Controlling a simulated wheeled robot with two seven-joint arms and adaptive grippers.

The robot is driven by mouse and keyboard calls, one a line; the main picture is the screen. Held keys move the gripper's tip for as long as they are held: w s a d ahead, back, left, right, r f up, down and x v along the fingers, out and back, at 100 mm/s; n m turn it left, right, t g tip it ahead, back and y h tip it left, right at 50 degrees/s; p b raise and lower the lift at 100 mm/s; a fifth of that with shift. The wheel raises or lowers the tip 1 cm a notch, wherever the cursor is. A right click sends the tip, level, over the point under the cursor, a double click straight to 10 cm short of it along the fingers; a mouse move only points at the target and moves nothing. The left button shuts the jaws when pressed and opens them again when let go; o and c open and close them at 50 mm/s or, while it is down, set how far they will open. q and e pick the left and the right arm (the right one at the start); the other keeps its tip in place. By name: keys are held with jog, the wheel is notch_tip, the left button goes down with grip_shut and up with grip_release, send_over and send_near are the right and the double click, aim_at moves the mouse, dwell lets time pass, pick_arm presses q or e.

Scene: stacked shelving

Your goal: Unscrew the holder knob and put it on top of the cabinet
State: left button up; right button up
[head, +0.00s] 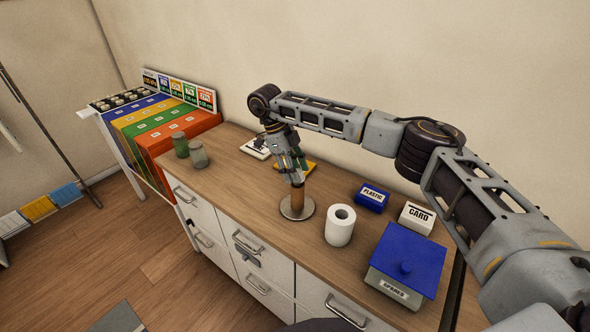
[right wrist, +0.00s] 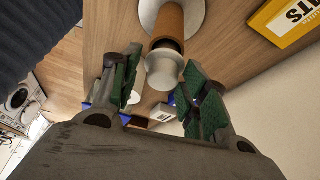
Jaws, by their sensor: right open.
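The holder is a brown upright post (head: 298,196) on a round metal base (head: 297,212), standing on the wooden cabinet top (head: 250,190). In the right wrist view, its pale round knob (right wrist: 164,70) is at the near end of the brown post (right wrist: 168,25). My right gripper (head: 291,174) is directly over the post, pointing down. In the right wrist view, its green-padded fingers (right wrist: 163,80) are open, one on each side of the knob, with gaps visible. The head view hides most of the knob behind the fingers. My left gripper is not in view.
A white paper roll (head: 340,226) stands close to the right of the holder. A blue PLASTIC box (head: 371,198), a white CARD box (head: 416,218) and a blue-lidded SPARES box (head: 405,265) are farther right. Two jars (head: 198,155) are at left. The front cabinet top left of the holder is clear.

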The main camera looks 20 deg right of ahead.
jog(key=m+g+p, duration=0.1)
jog(key=m, duration=0.2)
jog(key=shift+w+r+y, duration=0.1)
jog(key=shift+y, duration=0.3)
jog(key=shift+w+d+m+y+p, duration=0.1)
jog(key=shift+m+y+p, duration=0.5)
jog(key=shift+m, duration=0.8)
jog(key=c, duration=0.6)
jog(key=shift+c, duration=0.2)
jog(key=shift+f, duration=0.2)
